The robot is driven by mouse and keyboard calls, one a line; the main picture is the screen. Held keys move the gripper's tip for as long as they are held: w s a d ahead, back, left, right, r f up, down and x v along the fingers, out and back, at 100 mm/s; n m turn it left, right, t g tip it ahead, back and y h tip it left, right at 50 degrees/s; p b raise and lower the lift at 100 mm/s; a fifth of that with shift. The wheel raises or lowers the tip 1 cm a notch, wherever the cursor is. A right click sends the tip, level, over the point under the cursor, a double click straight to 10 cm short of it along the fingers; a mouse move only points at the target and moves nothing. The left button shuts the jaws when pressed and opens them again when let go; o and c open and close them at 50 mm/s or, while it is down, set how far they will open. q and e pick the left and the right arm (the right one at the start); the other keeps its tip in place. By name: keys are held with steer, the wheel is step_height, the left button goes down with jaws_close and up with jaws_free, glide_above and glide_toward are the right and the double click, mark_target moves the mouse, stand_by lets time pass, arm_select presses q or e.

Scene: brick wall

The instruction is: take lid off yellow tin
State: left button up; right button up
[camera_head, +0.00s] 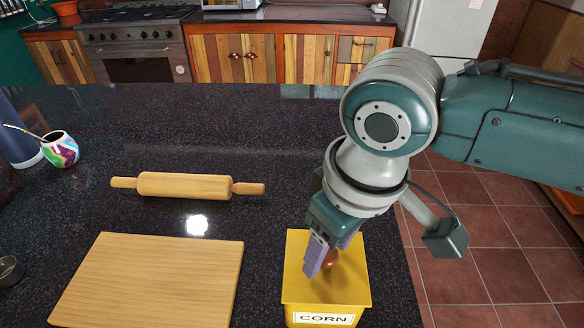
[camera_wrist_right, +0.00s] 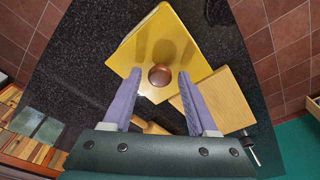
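The yellow tin (camera_head: 323,312), labelled CORN, stands near the right edge of the dark counter. Its yellow lid (camera_head: 298,285) is on top, with a round brown knob (camera_head: 330,259) partly hidden by my fingers in the head view. The lid also shows in the right wrist view (camera_wrist_right: 178,35), with the knob (camera_wrist_right: 159,76) between and just beyond the fingertips. My right gripper (camera_head: 332,258) is open, pointing down over the lid, its purple fingers on either side of the knob. In the right wrist view there are gaps between the knob and both fingers (camera_wrist_right: 159,80). My left gripper is not in view.
A wooden cutting board (camera_head: 150,280) lies left of the tin, and a rolling pin (camera_head: 187,186) lies behind the board. A colourful cup (camera_head: 60,149) and a dark blue bottle (camera_head: 16,135) stand at the far left. The counter's right edge is close to the tin.

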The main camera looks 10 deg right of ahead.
jaws_close()
steer(key=shift+r, duration=0.1)
stand_by(0.4)
